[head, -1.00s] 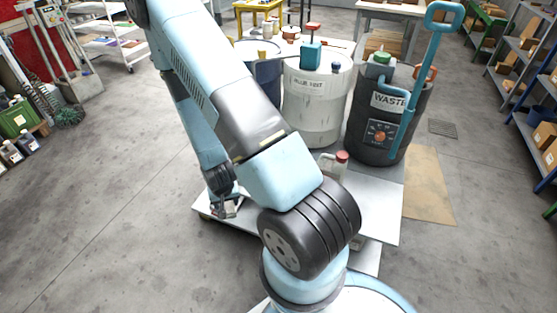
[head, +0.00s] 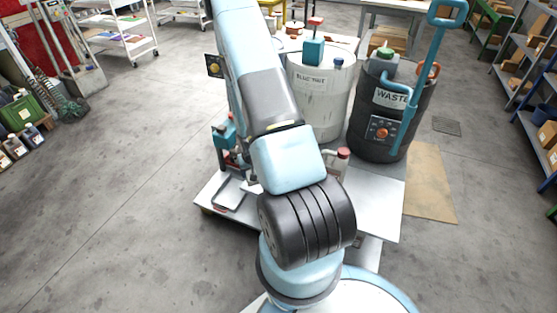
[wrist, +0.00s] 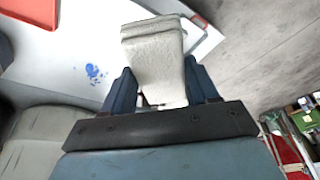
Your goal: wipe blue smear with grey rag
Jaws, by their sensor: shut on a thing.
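My gripper (wrist: 162,84) is shut on a grey rag (wrist: 154,52) in the wrist view. The folded pale rag sticks out beyond the two blue fingers. A blue smear (wrist: 95,72) lies on a white surface (wrist: 52,62), left of the rag in that picture. The rag appears apart from the smear; its height above the surface is hard to judge. In the head view my arm hides the gripper and rag, and I cannot make out the smear.
A white drum (head: 322,108) and a dark waste drum (head: 390,125) stand behind the low platform (head: 375,205). A red-capped container (head: 340,162) is beside my arm. A red-edged thing (wrist: 32,10) shows in the wrist view. Open floor (head: 110,200) lies left.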

